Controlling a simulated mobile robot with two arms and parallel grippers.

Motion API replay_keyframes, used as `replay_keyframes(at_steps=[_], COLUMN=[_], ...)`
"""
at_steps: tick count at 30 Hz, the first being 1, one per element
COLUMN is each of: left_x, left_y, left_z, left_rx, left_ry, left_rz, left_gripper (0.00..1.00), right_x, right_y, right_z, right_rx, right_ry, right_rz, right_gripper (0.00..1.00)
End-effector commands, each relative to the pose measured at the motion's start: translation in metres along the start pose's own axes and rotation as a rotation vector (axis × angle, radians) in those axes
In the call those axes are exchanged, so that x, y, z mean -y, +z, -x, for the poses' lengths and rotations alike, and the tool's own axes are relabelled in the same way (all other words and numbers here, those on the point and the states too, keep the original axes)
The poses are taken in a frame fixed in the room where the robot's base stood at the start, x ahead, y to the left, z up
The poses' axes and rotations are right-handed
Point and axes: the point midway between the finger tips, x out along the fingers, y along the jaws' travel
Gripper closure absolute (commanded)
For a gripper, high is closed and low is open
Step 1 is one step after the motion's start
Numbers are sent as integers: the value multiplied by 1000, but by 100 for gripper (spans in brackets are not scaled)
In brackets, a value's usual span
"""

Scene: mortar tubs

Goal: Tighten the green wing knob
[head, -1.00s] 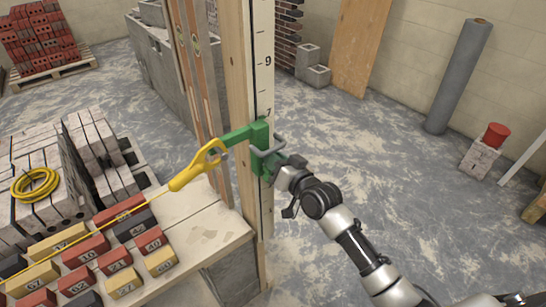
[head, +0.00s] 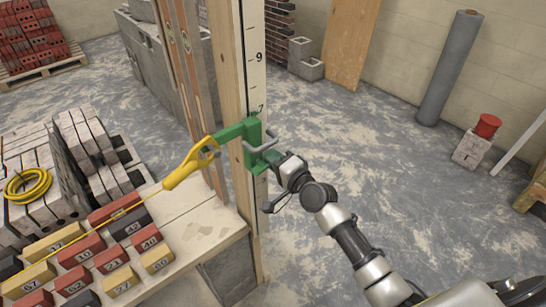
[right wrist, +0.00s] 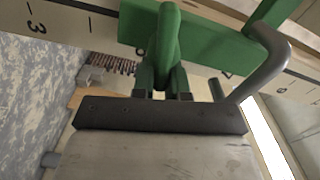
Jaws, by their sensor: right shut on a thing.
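A green clamp (head: 251,134) sits on the upright wooden post with the numbered scale, in the head view. It has a bent grey metal bar (right wrist: 264,72) beside the knob. My right gripper (head: 278,163) reaches in from the right and meets the clamp's lower right side. In the right wrist view the green wing knob (right wrist: 167,40) stands between the fingertips of my right gripper (right wrist: 163,95), which is shut on it. The gripper hides most of the knob in the head view. My left gripper is not in view.
A yellow line holder (head: 188,167) hooks onto the clamp's left arm, with a yellow line running left. Numbered blocks (head: 109,257) lie on the board at lower left. A grey roll (head: 450,68) leans on the back wall.

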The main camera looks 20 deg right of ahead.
Motion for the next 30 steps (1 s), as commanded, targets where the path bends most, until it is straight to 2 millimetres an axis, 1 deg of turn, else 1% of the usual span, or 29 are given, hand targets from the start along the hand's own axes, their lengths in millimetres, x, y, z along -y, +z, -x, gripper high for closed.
replay_keyframes(at_steps=[1, 6, 12, 29, 30], left_x=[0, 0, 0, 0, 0], left_y=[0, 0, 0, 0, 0], left_z=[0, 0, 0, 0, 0], left_rx=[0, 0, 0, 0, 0], left_ry=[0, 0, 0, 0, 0], left_rz=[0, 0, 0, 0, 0], left_gripper=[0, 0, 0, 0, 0], right_x=[1, 0, 0, 1, 1], right_y=[3, 4, 4, 3, 3], right_z=[-1, -1, -1, -2, -2], right_rx=[5, 6, 6, 6, 6], right_ry=[-4, -6, -8, -13, -13], right_rz=[-36, -129, -194, -221, -221], right_gripper=[100, 100, 100, 100, 81])
